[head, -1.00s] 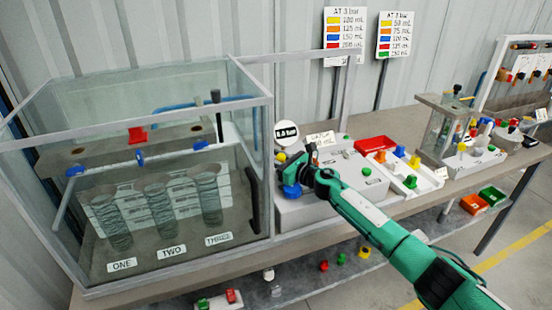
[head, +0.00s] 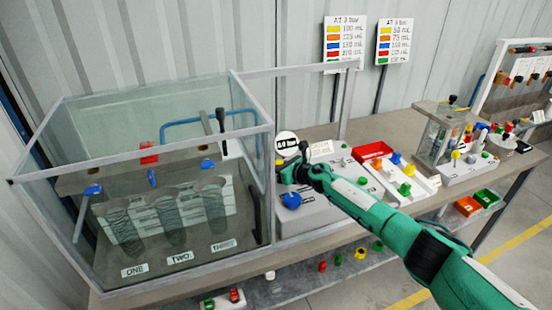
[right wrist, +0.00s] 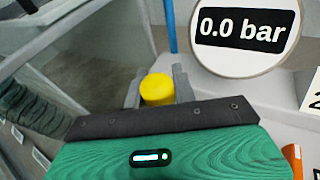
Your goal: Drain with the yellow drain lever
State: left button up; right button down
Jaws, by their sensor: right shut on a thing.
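The yellow drain lever's round knob (right wrist: 157,89) sits between the fingers of my right gripper (right wrist: 158,90) in the right wrist view. The fingers are shut on it, one on each side. In the head view my right gripper (head: 286,173) is at the left end of the control unit, next to the tank and just behind the blue knob (head: 291,201). The lever's lower part is hidden by the gripper. The round gauge (right wrist: 247,32) reads 0.0 bar; it also shows in the head view (head: 287,143). My left gripper is not in view.
The glass tank (head: 140,138) with three ribbed cylinders marked ONE, TWO and THREE stands close left of the gripper. A red tray (head: 372,150) and colored knobs lie to the right. Two charts (head: 345,40) stand behind. Loose colored pieces lie on the lower shelf.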

jog(key=shift+w+a+r+g+h+p, duration=0.2)
jog(key=shift+w+g+h+p, duration=0.25)
jog(key=shift+p, duration=0.4)
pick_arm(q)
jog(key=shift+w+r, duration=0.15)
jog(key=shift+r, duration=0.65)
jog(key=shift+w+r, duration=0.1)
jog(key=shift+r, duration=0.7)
pick_arm(e)
jog(key=shift+w+f+m+g, duration=0.2)
jog(key=shift+f+m+g, duration=0.25)
jog(key=shift+g, duration=0.2)
jog(key=c, duration=1.1)
grip_release()
jog(key=shift+a, duration=0.1)
jog(key=shift+c, duration=0.2)
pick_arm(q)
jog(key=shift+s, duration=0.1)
pick_arm(e)
jog(key=shift+s+d+r+p, duration=0.15)
jog(key=shift+d+r+p, duration=0.15)
jog(key=shift+p, duration=0.5)
pick_arm(q)
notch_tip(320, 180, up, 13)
jog(key=p, duration=1.2)
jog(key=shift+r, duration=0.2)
pick_arm(e)
jog(key=v, duration=1.3)
jog(key=shift+s, duration=0.15)
